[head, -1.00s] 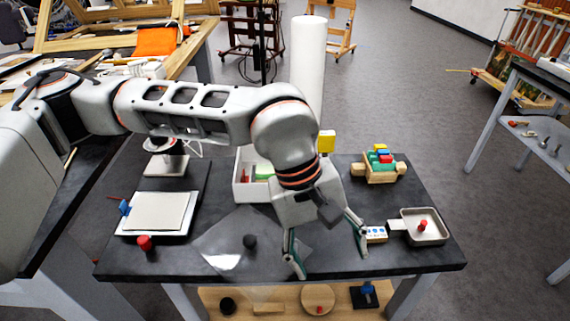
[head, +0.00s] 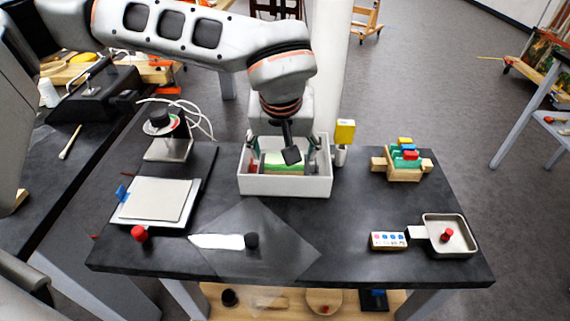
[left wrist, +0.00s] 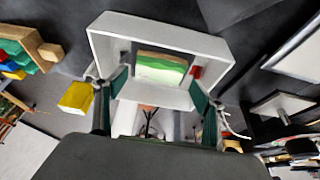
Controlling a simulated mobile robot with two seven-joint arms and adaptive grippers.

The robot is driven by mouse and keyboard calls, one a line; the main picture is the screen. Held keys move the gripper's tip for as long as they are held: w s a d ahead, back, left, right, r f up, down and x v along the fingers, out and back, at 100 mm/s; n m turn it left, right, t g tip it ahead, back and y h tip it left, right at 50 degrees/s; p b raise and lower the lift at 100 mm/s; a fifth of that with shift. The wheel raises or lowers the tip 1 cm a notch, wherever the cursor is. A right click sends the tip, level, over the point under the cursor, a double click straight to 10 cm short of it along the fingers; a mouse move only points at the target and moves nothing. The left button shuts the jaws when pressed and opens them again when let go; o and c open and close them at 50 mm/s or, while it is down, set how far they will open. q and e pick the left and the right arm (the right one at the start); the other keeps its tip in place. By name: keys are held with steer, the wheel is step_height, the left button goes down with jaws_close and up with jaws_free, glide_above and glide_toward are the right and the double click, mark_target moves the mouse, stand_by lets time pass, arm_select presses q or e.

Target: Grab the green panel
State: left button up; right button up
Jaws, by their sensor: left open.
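The green panel (head: 290,160) lies inside a white open box (head: 286,187) at the back middle of the dark table. In the left wrist view the panel (left wrist: 158,72) shows a green face with a pale tan strip along one edge, inside the white box (left wrist: 165,30). My left gripper (head: 286,150) is over the box, pointing down, with its fingers spread wide. In the left wrist view its fingers (left wrist: 158,94) stand apart on either side of the panel with nothing between them. Whether the fingertips touch the box walls cannot be told. My right gripper is not in view.
A yellow block (head: 345,131) stands just right of the box. A wooden holder with coloured blocks (head: 404,168) is at the back right, a metal tray (head: 470,251) at the front right. A white-plated scale (head: 157,200) is at the left.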

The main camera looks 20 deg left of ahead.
mark_target(284, 165)
arm_select(q)
steer(key=x, duration=0.4)
steer(key=shift+f+b, duration=0.15)
steer(key=shift+b, duration=0.25)
steer(key=c, duration=0.9)
steer(key=shift+o, duration=0.2)
